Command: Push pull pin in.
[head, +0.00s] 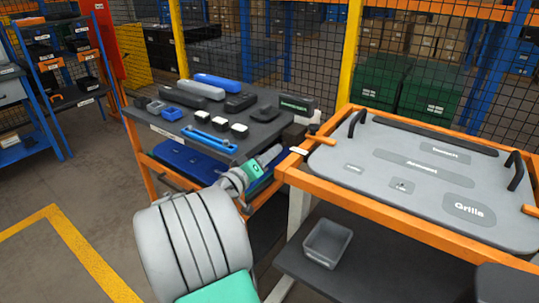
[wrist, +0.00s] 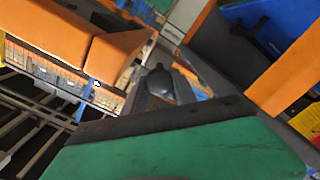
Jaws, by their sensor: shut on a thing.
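My gripper (head: 271,154) is at the left edge of the orange-framed table, low beside its corner. In the wrist view a dark rounded knob (wrist: 160,84), which looks like the head of the pull pin, sits between my fingers, and my gripper is shut on it. The pin's shaft and its hole are hidden, so I cannot tell how deep it sits. In the head view the pin is hidden by my gripper and the frame.
The orange-framed table (head: 425,232) carries a grey panel (head: 350,150) with black handles. A dark bench (head: 165,122) with several small parts stands at left. A grey bin (head: 327,243) is on the lower shelf. Floor at left is free.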

